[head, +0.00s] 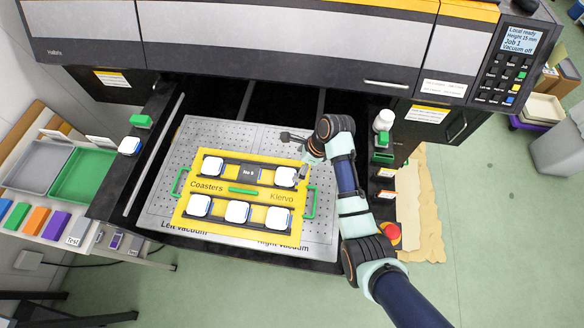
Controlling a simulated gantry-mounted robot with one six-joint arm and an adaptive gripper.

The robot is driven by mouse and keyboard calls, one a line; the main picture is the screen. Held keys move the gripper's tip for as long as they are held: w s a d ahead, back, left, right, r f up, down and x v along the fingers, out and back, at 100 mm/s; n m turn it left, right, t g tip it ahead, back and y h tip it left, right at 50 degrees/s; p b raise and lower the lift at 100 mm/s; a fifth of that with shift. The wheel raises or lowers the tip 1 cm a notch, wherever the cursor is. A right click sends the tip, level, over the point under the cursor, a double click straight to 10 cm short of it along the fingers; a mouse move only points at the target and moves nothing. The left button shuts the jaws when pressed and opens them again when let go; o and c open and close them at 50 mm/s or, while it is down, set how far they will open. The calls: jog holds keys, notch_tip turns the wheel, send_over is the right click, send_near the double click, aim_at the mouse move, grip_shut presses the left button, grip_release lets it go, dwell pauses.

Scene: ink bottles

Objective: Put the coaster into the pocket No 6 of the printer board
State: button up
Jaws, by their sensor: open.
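The yellow printer board (205,231) lies on the perforated metal bed. White coasters fill three pockets along its front row and the left and right pockets of its back row. The back middle pocket (249,172) looks dark, reads "No 6" and holds no white coaster. My gripper (286,136) is open and appears empty, over the bed behind the board's back right corner.
The printer body (270,45) rises behind the bed. A white bottle (383,121) and a red button (389,232) are on the right. Grey and green trays (82,176) stand at the left.

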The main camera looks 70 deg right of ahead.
jog(key=shift+v, duration=1.05)
jog(key=shift+w, duration=0.1)
jog(key=w+a+r+n+t+h, duration=0.1)
jog(key=w+a+r+n, duration=0.4)
jog(key=w+a+n, duration=0.35)
jog(key=w+a+r+n+t+h, duration=0.1)
jog(key=w+a+r+n+t, duration=0.1)
jog(key=w+a+r+n, duration=0.6)
jog(key=s+a+r+n+t, duration=0.1)
jog(key=a+r+n, duration=0.2)
jog(key=a+n, duration=0.2)
jog(key=s+a+r+n+t, duration=0.1)
jog(key=a+r+n, duration=0.3)
jog(key=a, duration=0.7)
jog(key=s+a+r+n+t+y, duration=0.1)
jog(key=s+a+r+n+t, duration=0.1)
jog(key=a+n, duration=0.6)
jog(key=shift+a+r+t, duration=0.4)
jog(key=shift+r+t, duration=0.2)
jog(key=shift+r, duration=0.35)
jog(key=shift+w+n, duration=0.1)
jog(key=shift+n, duration=0.15)
